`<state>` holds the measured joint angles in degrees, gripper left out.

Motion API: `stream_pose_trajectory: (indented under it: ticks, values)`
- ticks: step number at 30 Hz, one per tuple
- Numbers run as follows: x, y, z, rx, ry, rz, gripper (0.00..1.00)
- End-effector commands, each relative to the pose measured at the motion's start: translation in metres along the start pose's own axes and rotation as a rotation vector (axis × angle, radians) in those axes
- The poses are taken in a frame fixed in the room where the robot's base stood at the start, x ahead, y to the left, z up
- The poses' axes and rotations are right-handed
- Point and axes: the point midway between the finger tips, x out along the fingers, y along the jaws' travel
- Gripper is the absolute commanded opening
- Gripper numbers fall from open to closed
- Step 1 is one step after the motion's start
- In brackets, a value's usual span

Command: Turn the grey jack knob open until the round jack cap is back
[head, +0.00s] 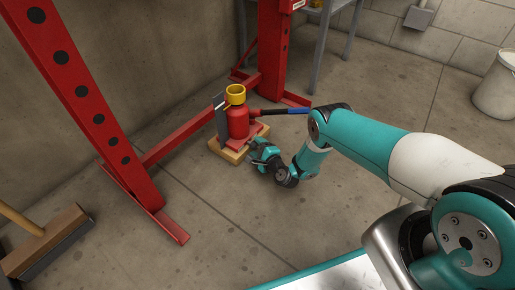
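A red bottle jack (238,122) stands upright on a wooden board (230,153) on the floor, between the legs of a red frame. A yellow round cap (236,95) sits on its top, apparently the jack cap. My gripper (255,147) is low at the right front side of the jack, close to its base. The grey knob cannot be made out; my gripper may be hiding it. The fingertips are too small and too covered to tell whether they are open, shut or touching anything.
A handle with a blue grip (298,110) sticks out to the right from the jack. A grey upright plate (220,122) stands at the jack's left. A red frame (88,95) surrounds it. A broom (48,240) lies lower left; a white bucket (496,88) stands right. Floor in front is clear.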

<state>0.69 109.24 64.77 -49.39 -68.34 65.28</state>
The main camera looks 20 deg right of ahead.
Motion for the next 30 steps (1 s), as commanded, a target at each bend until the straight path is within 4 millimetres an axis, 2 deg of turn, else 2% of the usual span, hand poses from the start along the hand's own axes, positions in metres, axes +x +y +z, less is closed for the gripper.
stream_pose_trajectory:
  ticks: [8,13,20,30]
  values:
    - [-0.002,-0.001,0.000,0.001,0.001,0.001,0.61]
    - [-0.020,-0.004,0.001,0.004,0.003,0.003,0.61]
    - [-0.068,-0.007,0.002,0.005,0.006,0.003,0.61]
    - [-0.148,-0.006,0.002,0.004,0.005,0.001,0.61]
